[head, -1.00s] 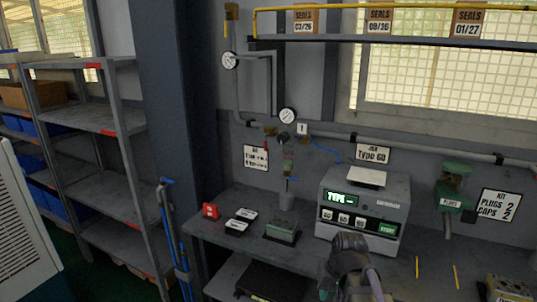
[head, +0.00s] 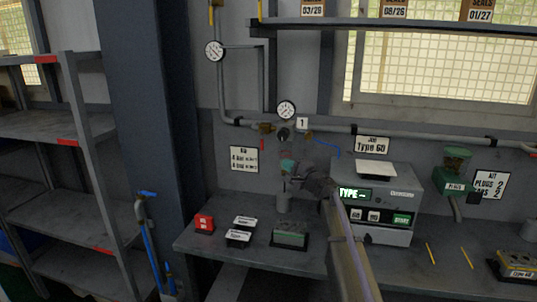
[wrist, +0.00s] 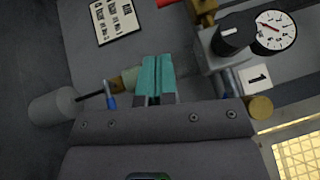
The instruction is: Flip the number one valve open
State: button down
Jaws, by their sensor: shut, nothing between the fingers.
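The white number 1 tag (head: 303,123) is on the wall beside a valve block with a black knob (head: 284,133) and a round gauge (head: 286,110). A red handle (head: 262,144) hangs below the brass fitting at the block's left. In the wrist view the tag (wrist: 257,78), knob (wrist: 230,38) and brass fittings (wrist: 260,107) are at the upper right; only a bit of red (wrist: 165,3) shows. My gripper (head: 287,167) has its teal fingertips (wrist: 155,72) together and empty, just below the block. A blue lever (wrist: 110,101) is left of the fingers. I cannot tell whether they touch anything.
A grey cylinder (head: 283,203) stands on the bench below my gripper. A Type 60 machine (head: 375,205) is at the right. A red box (head: 204,223), black-and-white pieces (head: 240,230) and a green block (head: 290,236) are on the bench. A pipe runs along the wall.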

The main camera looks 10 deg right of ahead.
jog(key=p+x, duration=0.1)
jog(key=x, duration=0.9)
jog(key=shift+p, duration=0.3)
jog(key=shift+a+f+b, duration=0.1)
jog(key=shift+b, duration=0.2)
